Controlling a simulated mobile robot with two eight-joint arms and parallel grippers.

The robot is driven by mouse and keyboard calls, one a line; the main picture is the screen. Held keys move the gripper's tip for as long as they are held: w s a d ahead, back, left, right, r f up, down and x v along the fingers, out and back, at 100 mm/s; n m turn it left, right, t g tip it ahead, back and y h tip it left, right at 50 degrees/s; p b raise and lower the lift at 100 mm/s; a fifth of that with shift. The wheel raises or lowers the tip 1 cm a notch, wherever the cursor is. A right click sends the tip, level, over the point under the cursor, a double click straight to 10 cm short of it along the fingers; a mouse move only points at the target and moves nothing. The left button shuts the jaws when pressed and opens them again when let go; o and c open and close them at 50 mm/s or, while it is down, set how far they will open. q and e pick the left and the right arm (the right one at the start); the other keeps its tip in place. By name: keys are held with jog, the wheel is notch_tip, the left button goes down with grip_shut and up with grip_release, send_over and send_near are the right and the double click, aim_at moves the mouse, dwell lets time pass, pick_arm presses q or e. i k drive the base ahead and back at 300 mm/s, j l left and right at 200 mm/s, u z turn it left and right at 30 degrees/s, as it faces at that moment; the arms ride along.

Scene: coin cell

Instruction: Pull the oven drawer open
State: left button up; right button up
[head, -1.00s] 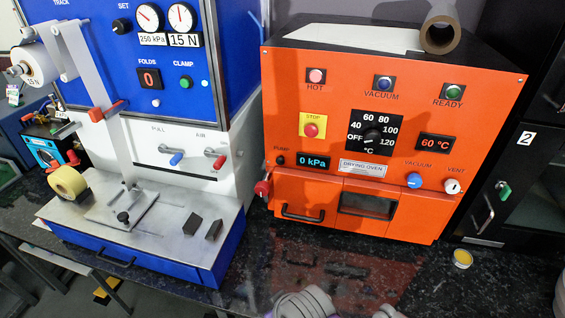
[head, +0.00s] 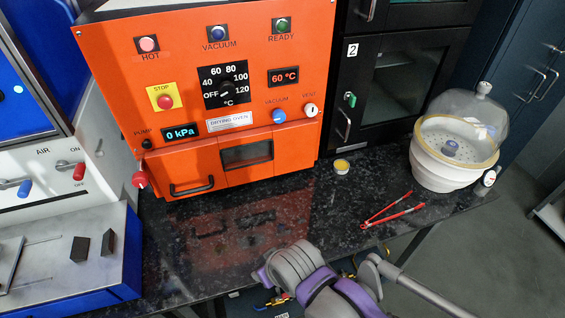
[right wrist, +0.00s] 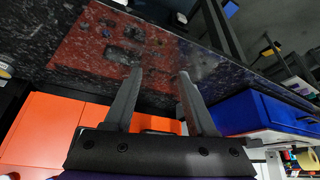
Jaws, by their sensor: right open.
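The orange drying oven (head: 215,100) stands at the back of the dark speckled counter in the head view. Its drawer front (head: 180,165) is at the lower left and looks flush with the oven face. The drawer's black bar handle (head: 192,187) is in plain sight. My right gripper (right wrist: 160,73) is open and empty in the right wrist view. The orange oven front (right wrist: 45,125) shows behind its base there. My right arm shows at the bottom of the head view, but its fingers do not. My left gripper is not in view.
Red tongs (head: 393,211), a small yellow-topped pot (head: 341,167) and a white domed vessel (head: 452,165) are on the counter right of the oven. A blue press (head: 125,262) stands at the left. The counter (head: 250,225) before the drawer is clear.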

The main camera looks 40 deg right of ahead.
aim_at(202, 167)
jog(key=z, duration=0.9)
jog(key=i+j+u, duration=0.1)
jog(key=j+u, duration=0.15)
jog(key=j, duration=0.6)
